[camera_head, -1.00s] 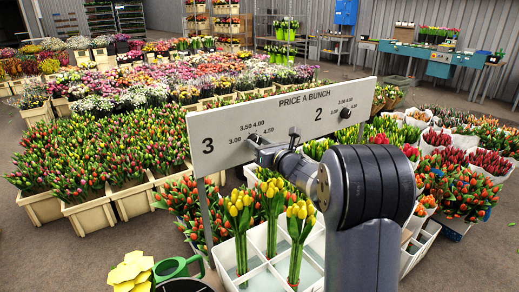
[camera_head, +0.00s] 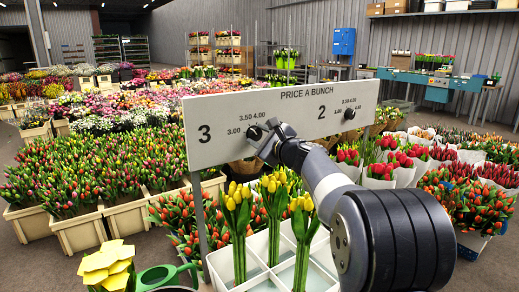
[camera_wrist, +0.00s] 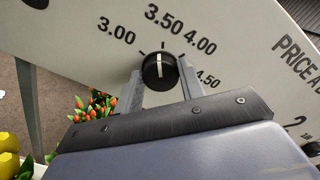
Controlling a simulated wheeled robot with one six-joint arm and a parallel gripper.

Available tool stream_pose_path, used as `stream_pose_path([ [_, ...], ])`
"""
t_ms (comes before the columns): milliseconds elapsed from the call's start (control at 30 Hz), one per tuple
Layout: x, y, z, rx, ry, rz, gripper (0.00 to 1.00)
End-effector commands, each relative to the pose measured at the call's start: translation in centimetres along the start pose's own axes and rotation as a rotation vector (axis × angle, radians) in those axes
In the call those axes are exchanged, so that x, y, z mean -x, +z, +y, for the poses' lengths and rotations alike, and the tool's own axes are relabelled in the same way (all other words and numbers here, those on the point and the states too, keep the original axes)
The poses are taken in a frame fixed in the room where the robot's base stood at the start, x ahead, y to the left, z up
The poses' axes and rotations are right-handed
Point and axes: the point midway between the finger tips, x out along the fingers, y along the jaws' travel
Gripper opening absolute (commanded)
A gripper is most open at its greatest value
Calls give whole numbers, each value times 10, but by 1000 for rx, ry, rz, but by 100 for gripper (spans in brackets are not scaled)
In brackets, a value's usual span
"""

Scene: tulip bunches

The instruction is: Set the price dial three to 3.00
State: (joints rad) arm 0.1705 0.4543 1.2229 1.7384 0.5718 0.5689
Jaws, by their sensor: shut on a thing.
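The price board (camera_head: 290,105) reads "PRICE A BUNCH" and carries dial three and dial two. Dial three (camera_head: 254,133) is a black round knob beside the numeral 3, with 3.00 to its left. In the wrist view, dial three (camera_wrist: 160,73) has a white pointer line that stands nearly upright, close to the 3.50 tick and right of the 3.00 tick. My gripper (camera_wrist: 162,80) has one finger on each side of the knob and is shut on it. In the head view my gripper (camera_head: 264,138) partly covers the dial's scale.
Dial two (camera_head: 349,113) is on the same board to the right. A white divided crate (camera_head: 262,270) with yellow tulips (camera_head: 238,208) stands below the board. A green watering can (camera_head: 165,275) is at the lower left. Crates of tulips fill the floor behind.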

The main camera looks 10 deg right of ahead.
Motion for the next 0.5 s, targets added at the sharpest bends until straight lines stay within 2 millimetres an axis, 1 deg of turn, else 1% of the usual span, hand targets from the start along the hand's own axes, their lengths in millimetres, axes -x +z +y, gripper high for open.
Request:
stream_pose_path([
  [33,0,-4,5,48,-1,-1,15],
  [500,0,-4,5,469,0,0,15],
])
